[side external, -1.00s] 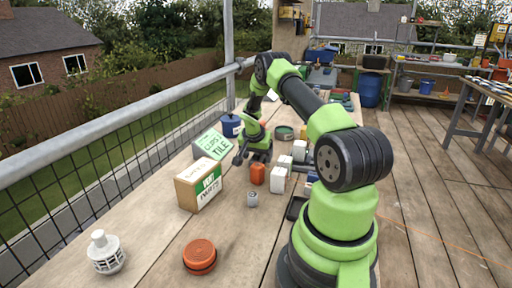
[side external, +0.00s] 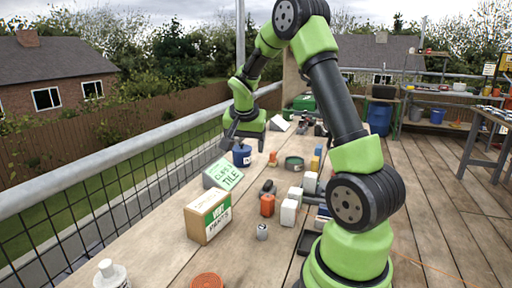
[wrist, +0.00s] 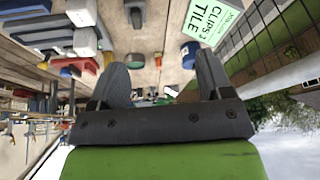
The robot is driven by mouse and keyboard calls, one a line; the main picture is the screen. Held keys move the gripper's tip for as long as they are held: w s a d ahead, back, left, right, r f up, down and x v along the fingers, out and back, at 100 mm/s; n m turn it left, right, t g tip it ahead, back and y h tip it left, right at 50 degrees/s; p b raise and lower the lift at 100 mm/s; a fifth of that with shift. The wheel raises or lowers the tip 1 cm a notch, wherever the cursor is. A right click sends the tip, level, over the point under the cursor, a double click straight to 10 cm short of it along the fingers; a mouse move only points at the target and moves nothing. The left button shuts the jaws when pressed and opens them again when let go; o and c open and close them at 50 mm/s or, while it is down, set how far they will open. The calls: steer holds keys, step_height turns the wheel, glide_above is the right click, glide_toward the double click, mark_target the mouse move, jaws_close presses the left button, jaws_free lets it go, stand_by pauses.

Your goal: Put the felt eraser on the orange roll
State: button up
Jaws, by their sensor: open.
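My gripper (side external: 245,146) is raised in the side view, above and beyond the blue tin. Its fingers are apart with nothing between them; the wrist view shows both fingers of the gripper (wrist: 163,74) spread and empty. A flat round orange roll (side external: 207,281) lies on the bench at the near edge of the side view, partly cut off and far from the gripper. I cannot tell for certain which item is the felt eraser. Small pale blocks (side external: 289,212) stand mid-bench, and a grey block with a blue part (wrist: 85,42) shows left in the wrist view.
A parts box (side external: 208,216), a green-and-white clips box (side external: 223,174) and a blue tin (side external: 241,155) stand along the railing side. Bare wood lies in front of the parts box.

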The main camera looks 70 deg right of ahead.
steer(key=s+a+r+n+t+y, duration=0.1)
steer(key=s+a+r+n, duration=0.1)
steer(key=a, duration=0.4)
steer(key=s+a+r+n+t+y, duration=0.1)
steer(key=s+a+r+n+t, duration=0.1)
steer(key=a+r, duration=0.3)
steer(key=s+a+r+n+t+y, duration=0.1)
steer(key=s+a+r+n, duration=0.1)
steer(key=a, duration=0.7)
steer(key=shift+s+a+r+n, duration=0.25)
steer(key=shift+r+n, duration=0.45)
steer(key=shift+r, duration=0.25)
steer(key=shift+o, duration=0.4)
steer(key=s+a+n+t+y, duration=0.1)
steer(key=s+a+n+y, duration=0.2)
steer(key=s+a, duration=0.3)
steer(key=shift+s+a+n+t, duration=0.25)
steer(key=shift+s+n+t, duration=0.05)
steer(key=shift+n, duration=0.3)
steer(key=shift+w, duration=0.1)
